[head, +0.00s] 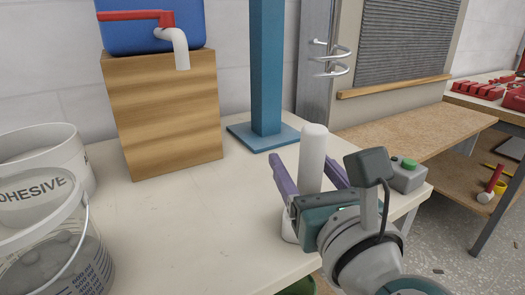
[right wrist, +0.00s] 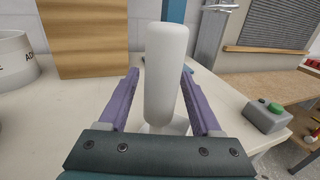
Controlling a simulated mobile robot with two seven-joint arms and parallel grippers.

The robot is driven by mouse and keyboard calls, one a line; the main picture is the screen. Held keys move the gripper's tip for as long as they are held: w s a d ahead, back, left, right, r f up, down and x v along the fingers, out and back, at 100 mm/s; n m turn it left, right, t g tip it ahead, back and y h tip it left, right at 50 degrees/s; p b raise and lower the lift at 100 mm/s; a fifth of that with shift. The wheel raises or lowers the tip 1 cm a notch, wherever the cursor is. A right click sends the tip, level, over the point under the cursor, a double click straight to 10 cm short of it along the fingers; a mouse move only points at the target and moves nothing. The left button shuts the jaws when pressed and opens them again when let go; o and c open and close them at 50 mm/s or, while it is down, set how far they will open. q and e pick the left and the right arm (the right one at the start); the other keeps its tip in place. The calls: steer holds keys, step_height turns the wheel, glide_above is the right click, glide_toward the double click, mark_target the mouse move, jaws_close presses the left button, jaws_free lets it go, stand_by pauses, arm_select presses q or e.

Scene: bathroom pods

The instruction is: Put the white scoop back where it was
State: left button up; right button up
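A white, round-topped handle (head: 313,160), which looks like that of the white scoop, stands upright near the front right edge of the pale table. Its wider white lower part (head: 290,228) is mostly hidden behind my right gripper. My right gripper (head: 311,176) is open, with one purple finger on each side of the handle. In the right wrist view the handle (right wrist: 166,75) is between the spread fingers, with a visible gap on the left and closer to the right finger. My left gripper is not in view.
A wooden block (head: 160,115) carries a blue container (head: 150,28) with a tap. White buckets (head: 40,150) stand at the left. A blue post (head: 266,70) stands behind. A grey box with a green button (head: 406,174) sits right of the gripper. The table's middle (head: 200,220) is clear.

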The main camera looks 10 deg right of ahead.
steer(key=shift+s+r, duration=0.15)
steer(key=shift+r, duration=0.05)
steer(key=s, duration=1.2)
steer(key=s+a+f+n+g+y, duration=0.2)
steer(key=a+n+g+y, duration=0.1)
steer(key=n, duration=0.8)
steer(key=s+a+f+n+g+y, duration=0.1)
steer(key=a+n+g+y, duration=0.2)
steer(key=n, duration=0.8)
steer(key=s+d+f+n+g+h, duration=0.6)
steer(key=s+d+n, duration=0.4)
steer(key=n, duration=0.5)
steer(key=d+f+g, duration=0.1)
steer(key=d+g, duration=0.1)
steer(key=shift+s+d+n, duration=0.3)
steer(key=shift+s+d, duration=0.05)
steer(key=shift+s, duration=0.05)
steer(key=shift+a, duration=0.1)
